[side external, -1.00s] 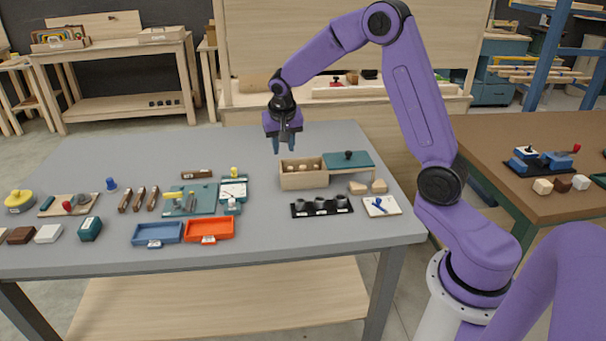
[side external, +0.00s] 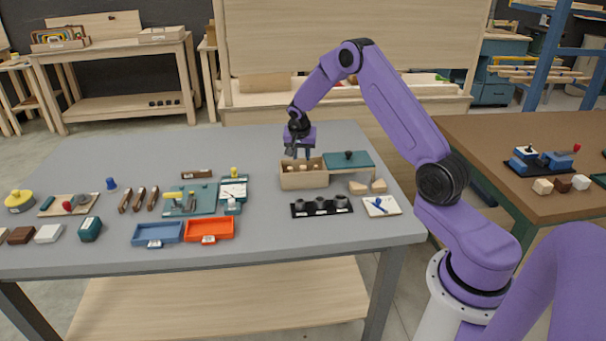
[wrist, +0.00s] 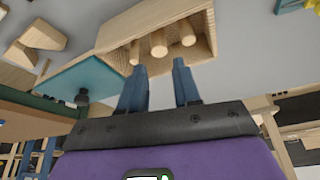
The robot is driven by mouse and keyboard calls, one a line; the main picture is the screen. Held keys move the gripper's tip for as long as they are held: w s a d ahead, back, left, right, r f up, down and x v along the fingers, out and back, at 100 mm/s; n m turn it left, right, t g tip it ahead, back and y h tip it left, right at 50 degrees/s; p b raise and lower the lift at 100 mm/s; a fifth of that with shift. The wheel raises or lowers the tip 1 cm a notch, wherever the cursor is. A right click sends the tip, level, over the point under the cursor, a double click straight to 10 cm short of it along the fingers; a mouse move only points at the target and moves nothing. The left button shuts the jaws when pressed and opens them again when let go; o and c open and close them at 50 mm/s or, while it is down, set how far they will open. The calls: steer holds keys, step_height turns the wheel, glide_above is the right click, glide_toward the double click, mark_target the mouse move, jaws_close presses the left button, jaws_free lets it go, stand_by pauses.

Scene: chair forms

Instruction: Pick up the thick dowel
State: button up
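A wooden box (side external: 304,181) stands on the grey table, its left part open. In the wrist view the box (wrist: 135,22) holds three round wooden dowels side by side: a left one (wrist: 134,53), a middle one (wrist: 158,44) and a right one (wrist: 187,33). The middle and right ones look thicker than the left; I cannot tell surely which is thickest. My gripper (side external: 299,152) is above the open part of the box. Its blue fingers (wrist: 160,66) are apart, with nothing between them.
A teal lid (side external: 348,161) with a black knob covers the box's right side. Wooden wedges (side external: 368,187), a black holder with cups (side external: 321,206) and a white card (side external: 381,206) lie in front. Blue (side external: 158,234) and orange (side external: 210,230) trays are front left. The table behind the box is clear.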

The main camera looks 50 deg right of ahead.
mark_target(303, 167)
steer(key=shift+x, duration=4.25)
steer(key=shift+s, duration=0.1)
jaws_close()
